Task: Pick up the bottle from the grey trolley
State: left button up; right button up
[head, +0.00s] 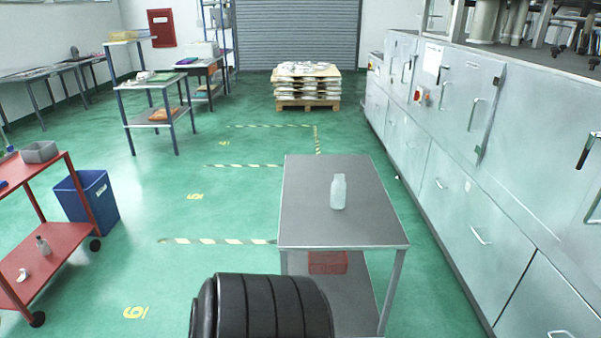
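A small pale, translucent bottle (338,192) stands upright on the top of the grey trolley (310,215), a little right of its middle. Nothing else stands on that top. On the trolley's lower shelf is a red basket or tray (327,263), partly hidden by the top. Neither of my grippers shows in the head view, and nothing touches the bottle.
A black ribbed shape at the bottom middle hides part of the trolley's near left side; I cannot tell what it is. Grey cabinets (440,170) line the right. A red trolley (62,240) and blue bin (88,203) are left. The green floor between is clear.

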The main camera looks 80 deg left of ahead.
aim_at(339, 185)
jog(key=u, duration=2.2)
jog(key=i+l+u, duration=0.15)
jog(key=l, duration=0.2)
jog(key=i+l+u, duration=0.1)
jog(key=l, duration=0.25)
jog(key=i+l+u, duration=0.15)
jog(key=l, duration=0.25)
jog(key=i+l+u, duration=0.15)
jog(key=l, duration=0.25)
jog(key=i, duration=0.05)
